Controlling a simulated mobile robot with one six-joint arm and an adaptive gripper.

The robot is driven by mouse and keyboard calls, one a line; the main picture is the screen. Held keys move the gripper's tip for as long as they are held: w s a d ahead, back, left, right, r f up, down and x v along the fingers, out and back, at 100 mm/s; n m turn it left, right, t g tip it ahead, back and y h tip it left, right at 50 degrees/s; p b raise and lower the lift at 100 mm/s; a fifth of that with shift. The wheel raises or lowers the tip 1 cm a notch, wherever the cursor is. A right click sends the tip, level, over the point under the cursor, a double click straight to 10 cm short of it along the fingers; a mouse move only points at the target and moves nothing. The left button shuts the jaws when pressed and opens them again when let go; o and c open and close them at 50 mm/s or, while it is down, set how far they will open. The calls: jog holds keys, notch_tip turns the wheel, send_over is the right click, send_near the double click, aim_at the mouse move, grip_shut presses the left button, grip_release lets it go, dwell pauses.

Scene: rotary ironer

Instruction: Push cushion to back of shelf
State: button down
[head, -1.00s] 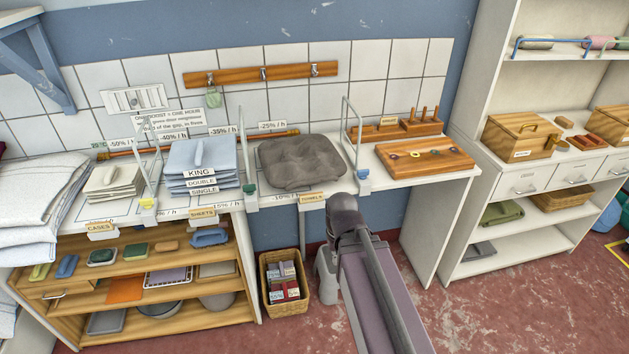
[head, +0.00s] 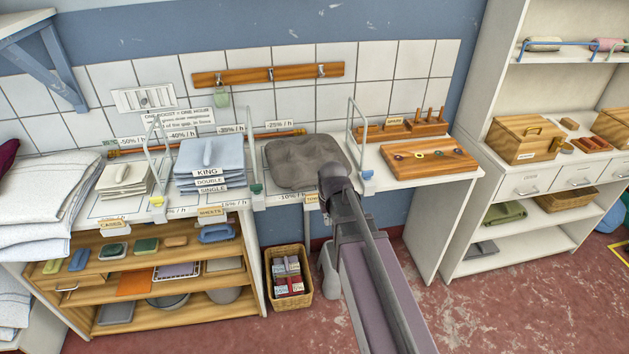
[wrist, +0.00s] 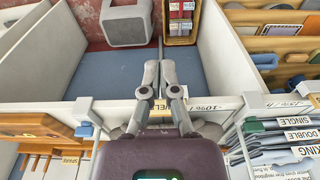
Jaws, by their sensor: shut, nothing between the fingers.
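The cushion (head: 300,160) is a dark grey, wrinkled, flat pad. It lies on the white shelf (head: 263,200) between two wire dividers, with its front near the front edge. In the head view my gripper (head: 333,175) is at the cushion's front right corner and overlaps it; I cannot tell whether they touch. Its fingertips are hidden there. The cushion is mostly hidden behind the gripper in that view.
A stack of blue sheets (head: 210,165) stands left of the divider (head: 250,150). The right divider (head: 362,140) and a wooden peg board (head: 428,160) are to the right. A tiled wall is behind the cushion. A basket (head: 288,278) stands on the floor below.

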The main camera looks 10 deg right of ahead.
aim_at(313, 170)
jog(key=w+r+t+p, duration=0.1)
jog(key=w+r+p, duration=0.1)
jog(key=w, duration=0.6)
jog(key=w+r+t+p, duration=0.1)
jog(key=w+r+p, duration=0.1)
jog(key=w+r, duration=0.2)
jog(key=w, duration=0.3)
jog(key=shift+w+a+r+p, duration=0.2)
jog(key=shift+w+r+p, duration=0.15)
jog(key=shift+f, duration=0.2)
jog(key=b+x, duration=0.9)
jog(key=shift+f+b, duration=0.3)
jog(key=shift+w, duration=0.2)
jog(key=w, duration=0.6)
jog(key=shift+w, duration=0.35)
jog(key=shift+s+r, duration=0.1)
